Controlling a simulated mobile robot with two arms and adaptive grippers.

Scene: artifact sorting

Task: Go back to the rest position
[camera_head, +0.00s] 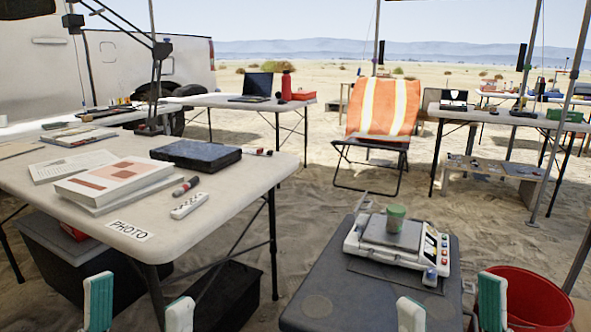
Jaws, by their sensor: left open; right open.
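My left gripper (139,306) shows at the bottom left, its two teal-and-white fingers apart with nothing between them. It is in front of the near edge of the white table (225,207). My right gripper (451,308) shows at the bottom right, its fingers also apart and empty. It is in front of the dark stand (318,272), between the scale (362,243) and the red bucket (536,300) in the picture.
The white table holds books (115,180), a dark flat case (195,154), markers (186,186), a white scale bar (189,205) and a PHOTO label (129,231). Dark bins (228,293) stand beneath it. An orange-draped chair (383,108) stands behind. Sandy ground is open between table and stand.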

